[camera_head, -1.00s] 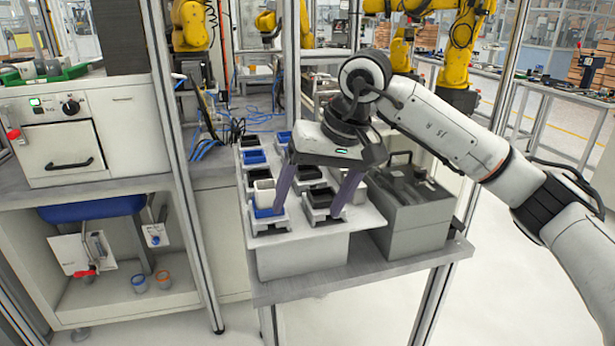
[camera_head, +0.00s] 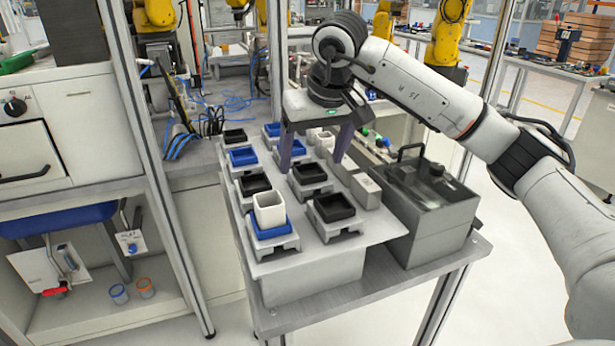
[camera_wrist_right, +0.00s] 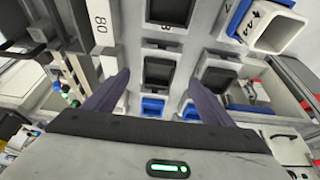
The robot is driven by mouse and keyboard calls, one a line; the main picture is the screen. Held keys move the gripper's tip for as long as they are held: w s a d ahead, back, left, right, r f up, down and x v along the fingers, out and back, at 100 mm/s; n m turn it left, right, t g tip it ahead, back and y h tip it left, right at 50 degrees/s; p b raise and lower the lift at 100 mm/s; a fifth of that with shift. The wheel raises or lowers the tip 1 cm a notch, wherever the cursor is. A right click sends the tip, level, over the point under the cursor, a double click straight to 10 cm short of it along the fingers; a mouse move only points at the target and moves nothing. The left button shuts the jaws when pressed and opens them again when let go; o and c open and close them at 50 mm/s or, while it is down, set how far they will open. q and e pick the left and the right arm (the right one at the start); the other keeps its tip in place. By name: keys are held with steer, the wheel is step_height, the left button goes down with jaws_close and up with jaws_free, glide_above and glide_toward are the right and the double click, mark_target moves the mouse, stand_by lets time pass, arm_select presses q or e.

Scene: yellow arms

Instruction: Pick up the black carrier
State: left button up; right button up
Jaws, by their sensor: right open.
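Several black carriers sit in light grey holders on a white tray (camera_head: 345,250). One black carrier (camera_head: 333,208) is at the near right, another (camera_head: 310,173) just behind it, and another (camera_head: 253,184) is in the left column. My right gripper (camera_head: 311,164) points down over the right column, open, with its purple fingers apart and nothing seen between them. In the right wrist view, a black carrier (camera_wrist_right: 160,72) lies in line with the gap between the fingers, below them. The far part of the right column is partly hidden by the gripper. My left gripper is not in view.
Blue carriers (camera_head: 243,156) share the tray, and one at the near left holds a white cup (camera_head: 269,208). Grey blocks (camera_head: 365,190) stand along the right edge. A grey box with a handle (camera_head: 425,205) stands right of the tray. A metal post (camera_head: 150,170) rises at the left.

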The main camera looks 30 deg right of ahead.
mark_target(309, 175)
steer(key=x, duration=0.6)
steer(key=shift+w+d+p, duration=0.15)
steer(key=shift+p, duration=0.15)
steer(key=c, duration=1.4)
